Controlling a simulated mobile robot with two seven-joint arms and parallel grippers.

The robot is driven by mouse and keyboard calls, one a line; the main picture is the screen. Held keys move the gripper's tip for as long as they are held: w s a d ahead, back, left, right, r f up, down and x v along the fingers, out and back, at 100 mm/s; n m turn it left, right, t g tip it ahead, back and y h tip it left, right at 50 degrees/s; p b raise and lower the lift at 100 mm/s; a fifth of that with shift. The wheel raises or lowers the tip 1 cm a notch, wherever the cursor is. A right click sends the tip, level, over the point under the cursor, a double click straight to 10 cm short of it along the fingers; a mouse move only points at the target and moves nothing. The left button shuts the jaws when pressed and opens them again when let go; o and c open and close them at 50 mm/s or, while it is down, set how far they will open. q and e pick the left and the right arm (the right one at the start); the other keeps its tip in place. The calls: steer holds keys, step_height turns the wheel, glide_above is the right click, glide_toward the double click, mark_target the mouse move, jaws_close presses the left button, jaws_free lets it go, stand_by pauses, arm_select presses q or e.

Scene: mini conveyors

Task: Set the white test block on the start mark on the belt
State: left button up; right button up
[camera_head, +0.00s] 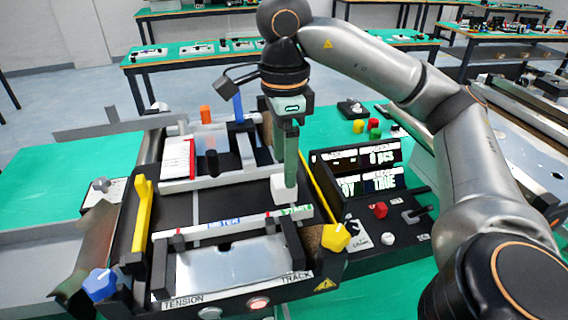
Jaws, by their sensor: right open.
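The white test block (284,190) is at the right end of the dark belt (228,204), close to a green label reading START (296,210) on the front rail. My right gripper (290,182) points straight down, its greenish fingers reaching the block. It is open, with its fingertips at the block; one finger hides part of the block's top. I cannot tell whether the fingers touch it. The start mark on the belt itself cannot be made out. My left gripper is not in view.
A yellow upright lever (142,214) stands left of the belt, and a yellow knob (336,237) at the front right corner. A control box with a screen (364,172) and red button (379,210) stands right of the belt. A blue post (238,106) rises behind.

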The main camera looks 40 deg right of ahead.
steer(key=shift+r+p, duration=0.4)
steer(key=shift+r, duration=0.9)
stand_by(1.4)
